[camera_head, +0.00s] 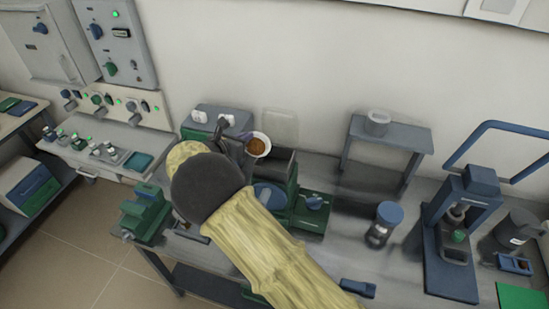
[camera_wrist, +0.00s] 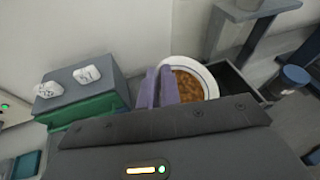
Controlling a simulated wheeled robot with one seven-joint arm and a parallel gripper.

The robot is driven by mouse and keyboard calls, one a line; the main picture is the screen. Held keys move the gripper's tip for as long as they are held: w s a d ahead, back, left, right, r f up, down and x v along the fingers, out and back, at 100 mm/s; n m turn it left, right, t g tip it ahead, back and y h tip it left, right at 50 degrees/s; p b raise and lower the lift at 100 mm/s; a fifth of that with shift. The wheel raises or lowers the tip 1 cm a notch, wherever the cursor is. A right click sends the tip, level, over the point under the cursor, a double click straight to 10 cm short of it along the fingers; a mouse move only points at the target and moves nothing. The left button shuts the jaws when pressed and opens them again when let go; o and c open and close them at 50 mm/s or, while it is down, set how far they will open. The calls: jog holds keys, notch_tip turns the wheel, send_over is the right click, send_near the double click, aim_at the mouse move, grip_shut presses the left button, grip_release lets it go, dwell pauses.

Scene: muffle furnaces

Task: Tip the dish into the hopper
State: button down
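The dish (camera_head: 258,143) is a small white round bowl holding brown granular material. It is up in the air above the bench and looks about level. In the wrist view the dish (camera_wrist: 214,82) sits just beyond my gripper. My gripper (camera_wrist: 164,86) has its two purple fingers close together at the dish's left rim, pinching it. In the head view my gripper (camera_head: 241,136) is partly hidden behind my own wrist. A dark open-topped box (camera_wrist: 238,80), perhaps the hopper, lies below and right of the dish. The green and grey machine (camera_head: 284,190) around it is partly covered by my arm.
A green-sided block with a grey top (camera_wrist: 82,88) carries two white pieces, left of the dish. A grey stand (camera_head: 392,134) holds a clear beaker (camera_head: 376,122). A blue-lidded jar (camera_head: 384,224) and a blue press (camera_head: 455,240) stand to the right.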

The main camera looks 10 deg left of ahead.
jog(key=shift+s+d+r+m+b, duration=0.15)
jog(key=shift+d+m+b, duration=0.15)
jog(key=shift+b, duration=0.55)
jog(key=shift+s+d+r+m+b, duration=0.15)
jog(key=shift+r+m+b, duration=0.2)
jog(key=shift+b, duration=0.5)
jog(key=shift+t+y+b, duration=0.3)
jog(key=shift+b, duration=0.2)
jog(key=shift+s+d+r+m+t+y+b, duration=0.2)
jog(key=shift+d+r+m+b, duration=0.3)
jog(key=shift+b, duration=1.35)
jog(key=shift+s+d+r+m+t+y+b, duration=0.1)
jog(key=shift+d+r+m+t+b, duration=0.4)
jog(key=shift+b, duration=1.3)
jog(key=shift+a+f+m+b, duration=0.15)
jog(key=shift+m+b, duration=0.3)
jog(key=shift+b, duration=0.7)
jog(key=shift+s+d+r+m+y+b, duration=0.25)
jog(key=shift+r+m+y+b, duration=0.1)
jog(key=shift+b, duration=0.8)
jog(key=shift+s+d+r+m+b, duration=0.15)
jog(key=shift+d+m+b, duration=0.3)
jog(key=shift+b, duration=1.75)
jog(key=shift+r, duration=0.15)
jog(key=shift+s+d+m+t+b, duration=0.25)
jog(key=shift+m+b, duration=0.25)
jog(key=shift+b, duration=1.05)
